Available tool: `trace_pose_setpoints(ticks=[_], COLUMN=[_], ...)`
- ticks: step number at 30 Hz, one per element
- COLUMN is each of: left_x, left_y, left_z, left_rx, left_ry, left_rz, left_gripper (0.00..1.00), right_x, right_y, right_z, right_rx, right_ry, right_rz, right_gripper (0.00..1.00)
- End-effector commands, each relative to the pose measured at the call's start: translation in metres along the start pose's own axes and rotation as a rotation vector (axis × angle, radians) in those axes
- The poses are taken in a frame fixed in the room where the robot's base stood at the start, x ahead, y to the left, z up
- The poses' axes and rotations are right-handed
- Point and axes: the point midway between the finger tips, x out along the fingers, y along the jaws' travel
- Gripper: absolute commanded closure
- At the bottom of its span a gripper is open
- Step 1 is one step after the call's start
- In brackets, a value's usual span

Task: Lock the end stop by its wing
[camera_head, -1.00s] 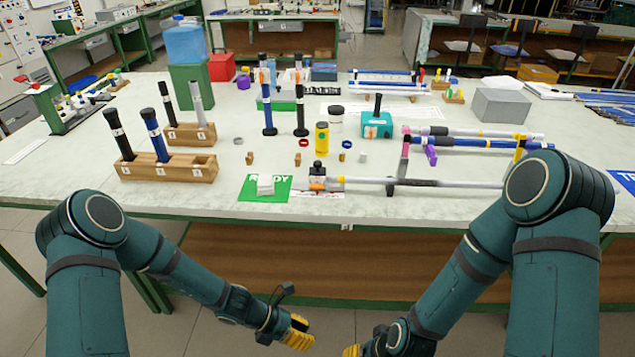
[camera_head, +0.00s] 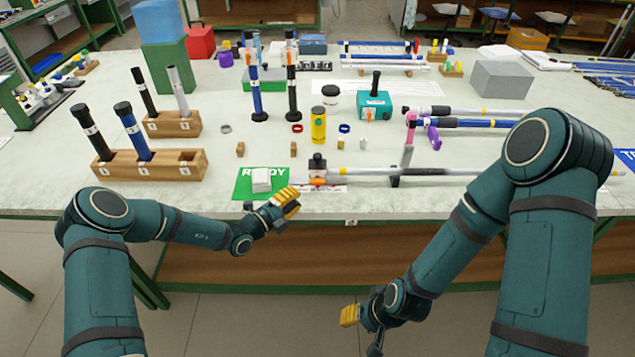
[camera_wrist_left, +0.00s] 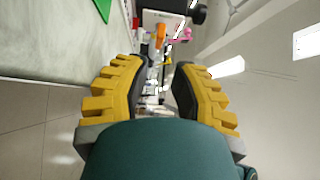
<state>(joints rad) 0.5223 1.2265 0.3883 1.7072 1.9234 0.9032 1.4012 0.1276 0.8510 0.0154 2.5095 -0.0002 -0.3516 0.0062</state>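The end stop (camera_head: 317,163) is a dark block with a black knob on top, at the left end of a long grey rod (camera_head: 430,171) lying near the table's front edge. Its orange wing (camera_head: 318,181) sticks out low at the front; orange also shows in the left wrist view (camera_wrist_left: 160,35). My left gripper (camera_head: 287,203) is at the table's front edge, left of and nearer than the end stop, not touching it. In the left wrist view its yellow fingers (camera_wrist_left: 160,78) are apart with nothing between them. My right gripper (camera_head: 350,315) hangs low before the table; its opening cannot be made out.
A green READY card (camera_head: 245,190) with a white block (camera_head: 261,180) lies just behind my left gripper. A wooden rod holder (camera_head: 185,168) stands left. A yellow bottle (camera_head: 318,124) and a teal box (camera_head: 374,106) stand behind the end stop.

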Motion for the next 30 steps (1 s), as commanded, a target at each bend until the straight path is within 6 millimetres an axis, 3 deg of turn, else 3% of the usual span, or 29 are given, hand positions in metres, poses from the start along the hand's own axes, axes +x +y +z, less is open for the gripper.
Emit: trace_pose_setpoints(ticks=[9, 15, 29, 30], left_x=[0.063, 0.088, 0.097, 0.097], left_y=[0.001, 0.001, 0.000, 0.000], left_z=[-0.002, -0.001, -0.001, -0.001], left_rx=[0.002, 0.002, 0.001, 0.001], left_ry=[0.003, 0.001, 0.001, 0.001], left_rz=[-0.001, 0.000, 0.001, 0.001], left_gripper=[0.76, 0.76, 0.76, 0.90], right_x=[0.010, 0.013, 0.014, 0.014], right_y=[0.004, 0.005, 0.005, 0.005], right_z=[0.003, 0.003, 0.003, 0.003], right_rx=[-0.003, -0.003, -0.003, -0.003], right_ry=[-0.007, -0.006, -0.005, -0.005], right_rz=[-0.001, -0.001, -0.001, -0.001], right_gripper=[0.53, 0.53, 0.53, 0.53])
